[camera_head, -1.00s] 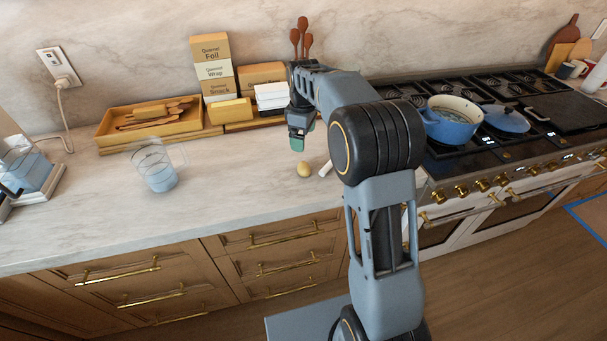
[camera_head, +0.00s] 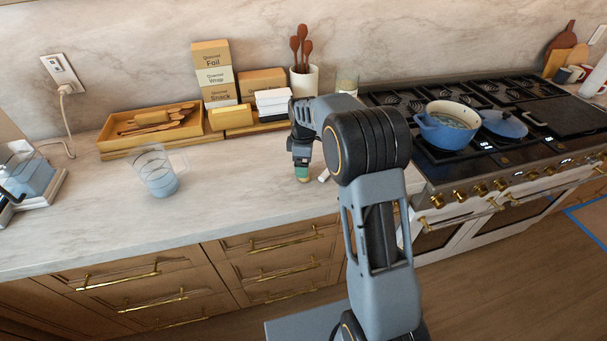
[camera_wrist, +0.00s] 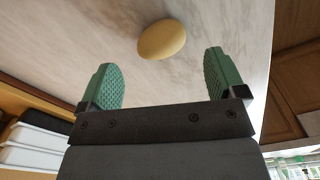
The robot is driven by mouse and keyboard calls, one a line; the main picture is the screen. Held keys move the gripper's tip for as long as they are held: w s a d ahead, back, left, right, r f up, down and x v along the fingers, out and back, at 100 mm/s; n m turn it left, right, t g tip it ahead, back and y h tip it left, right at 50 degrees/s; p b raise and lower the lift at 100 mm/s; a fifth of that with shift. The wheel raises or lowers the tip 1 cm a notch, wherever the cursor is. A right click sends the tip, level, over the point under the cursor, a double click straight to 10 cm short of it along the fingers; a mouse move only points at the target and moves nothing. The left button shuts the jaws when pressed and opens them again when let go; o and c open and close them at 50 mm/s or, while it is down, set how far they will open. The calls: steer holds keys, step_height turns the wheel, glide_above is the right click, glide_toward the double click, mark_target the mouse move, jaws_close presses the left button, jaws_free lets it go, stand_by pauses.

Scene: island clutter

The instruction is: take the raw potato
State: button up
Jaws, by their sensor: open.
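The potato (camera_wrist: 162,39) is a small, pale yellow oval lying on the marble counter. In the wrist view it sits just beyond my fingertips, roughly centred between them and untouched. My gripper (camera_wrist: 163,80) is open and empty, with its two green ridged fingers spread apart. In the head view my gripper (camera_head: 302,175) points down close to the counter, and it covers most or all of the potato there.
A small white object (camera_head: 324,175) lies just right of my gripper. A clear pitcher (camera_head: 157,171) stands to the left. A wooden utensil tray (camera_head: 114,141), wrap boxes (camera_head: 212,75) and a utensil crock (camera_head: 303,82) line the back. The stove with a blue pot (camera_head: 446,128) is right.

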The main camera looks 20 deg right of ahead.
steer(key=shift+f+p, duration=0.5)
steer(key=shift+f, duration=1.8)
steer(key=c, duration=1)
steer(key=shift+r, duration=0.1)
